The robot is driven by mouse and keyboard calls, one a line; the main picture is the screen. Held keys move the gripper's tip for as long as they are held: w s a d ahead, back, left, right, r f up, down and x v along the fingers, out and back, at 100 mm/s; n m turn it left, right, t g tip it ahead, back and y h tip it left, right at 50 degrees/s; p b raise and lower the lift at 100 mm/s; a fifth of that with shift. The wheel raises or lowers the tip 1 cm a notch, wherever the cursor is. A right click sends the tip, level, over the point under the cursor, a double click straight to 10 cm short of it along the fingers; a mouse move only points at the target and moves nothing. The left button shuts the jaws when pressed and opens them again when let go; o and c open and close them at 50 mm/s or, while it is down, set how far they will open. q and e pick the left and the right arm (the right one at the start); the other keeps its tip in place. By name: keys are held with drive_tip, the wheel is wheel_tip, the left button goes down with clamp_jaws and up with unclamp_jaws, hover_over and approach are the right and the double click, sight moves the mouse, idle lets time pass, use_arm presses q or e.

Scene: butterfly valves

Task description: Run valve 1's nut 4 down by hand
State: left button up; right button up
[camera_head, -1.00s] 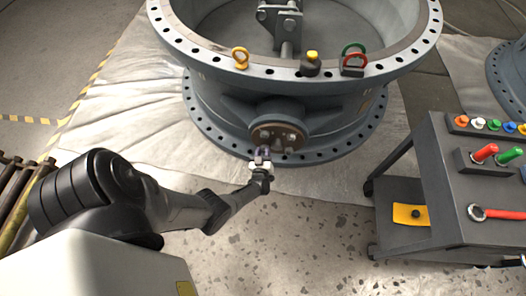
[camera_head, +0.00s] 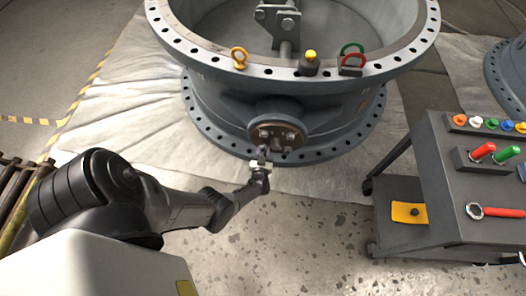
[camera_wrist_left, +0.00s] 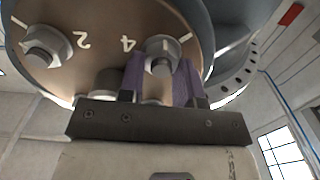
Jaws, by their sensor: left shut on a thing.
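Valve 1 (camera_head: 345,110) is a large grey ring body standing on the sheet, with a round brown side flange (camera_head: 292,127) facing me. In the left wrist view the flange (camera_wrist_left: 100,40) carries white numbers 2 and 4 next to bolts with nuts. Nut 4 (camera_wrist_left: 161,48) sits on its stud beside the number 4. My left gripper (camera_head: 262,153) reaches the lower left of the flange. In the left wrist view its purple fingers (camera_wrist_left: 162,78) stand on either side of nut 4 and are shut on it. The gap between nut and flange is hard to judge. My right gripper is not in view.
A grey cart (camera_head: 450,180) stands at the right with coloured knobs, a red and a green handle, and a red wrench (camera_head: 495,212). Lifting eyes and a yellow-topped dark piece (camera_head: 310,64) sit on the valve's top rim. Pipes lie at the far left. Speckled floor before the valve is free.

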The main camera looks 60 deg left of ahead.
use_arm(q)
drive_tip(key=shift+f, duration=0.15)
drive_tip(key=o, duration=0.6)
drive_tip(key=shift+c, duration=0.2)
drive_tip(key=o, duration=0.4)
drive_tip(key=shift+c, duration=0.2)
drive_tip(key=shift+d, duration=0.1)
drive_tip(key=shift+s+d+r+p, duration=0.2)
drive_tip(key=shift+d+p, duration=0.05)
drive_tip(key=shift+p, duration=0.05)
drive_tip(key=p+v, duration=0.3)
drive_tip(key=v, duration=1)
